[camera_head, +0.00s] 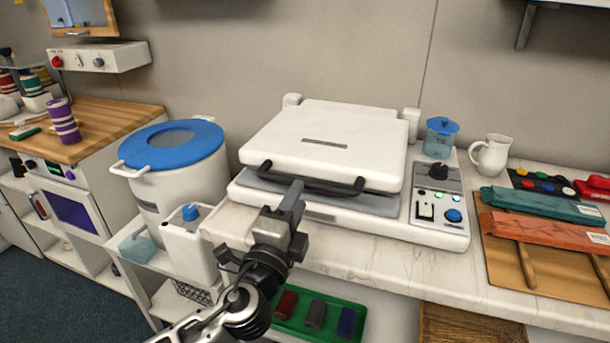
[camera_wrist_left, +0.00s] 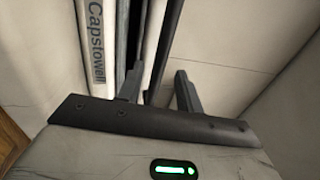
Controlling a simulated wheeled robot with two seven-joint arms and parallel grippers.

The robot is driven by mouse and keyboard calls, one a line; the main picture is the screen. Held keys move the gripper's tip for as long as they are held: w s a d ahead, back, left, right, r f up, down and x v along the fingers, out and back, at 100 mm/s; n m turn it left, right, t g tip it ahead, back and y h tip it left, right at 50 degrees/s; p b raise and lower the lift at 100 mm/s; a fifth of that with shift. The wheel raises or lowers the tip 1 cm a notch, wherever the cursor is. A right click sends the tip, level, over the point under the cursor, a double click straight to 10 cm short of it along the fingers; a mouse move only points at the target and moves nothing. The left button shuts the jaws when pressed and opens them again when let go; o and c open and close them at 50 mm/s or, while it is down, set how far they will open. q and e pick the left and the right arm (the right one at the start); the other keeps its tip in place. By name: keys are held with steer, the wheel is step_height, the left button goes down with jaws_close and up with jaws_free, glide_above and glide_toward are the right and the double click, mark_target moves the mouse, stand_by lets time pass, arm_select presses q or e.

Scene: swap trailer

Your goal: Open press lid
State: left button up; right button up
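The white press (camera_head: 325,140) stands on the counter with its lid lowered; a narrow dark gap shows between the lid and the grey plate (camera_head: 372,204) below. The black handle (camera_head: 320,185) runs along the lid's front edge. My left gripper (camera_head: 293,192) is at the handle's left half, pointing at it. In the left wrist view, the fingers (camera_wrist_left: 158,90) stand apart, with the dark handle bar (camera_wrist_left: 166,40) running between them in the picture. A gap shows between the bar and the right finger; I cannot tell whether the left finger touches it. My right gripper is out of view.
The control panel (camera_head: 438,205) is right of the lid, with a blue jar (camera_head: 440,140) and white jug (camera_head: 491,155) beyond. A blue-lidded bucket (camera_head: 180,180) and white canister (camera_head: 190,245) stand left. A green tray (camera_head: 295,328) lies below the counter (camera_head: 350,255).

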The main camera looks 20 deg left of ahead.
arm_select(q)
steer(key=w, duration=0.2)
steer(key=w+r, duration=0.1)
steer(key=w, duration=0.2)
steer(key=shift+d+p, duration=0.1)
steer(key=shift+p, duration=0.2)
steer(key=shift+w, duration=0.1)
jaws_close()
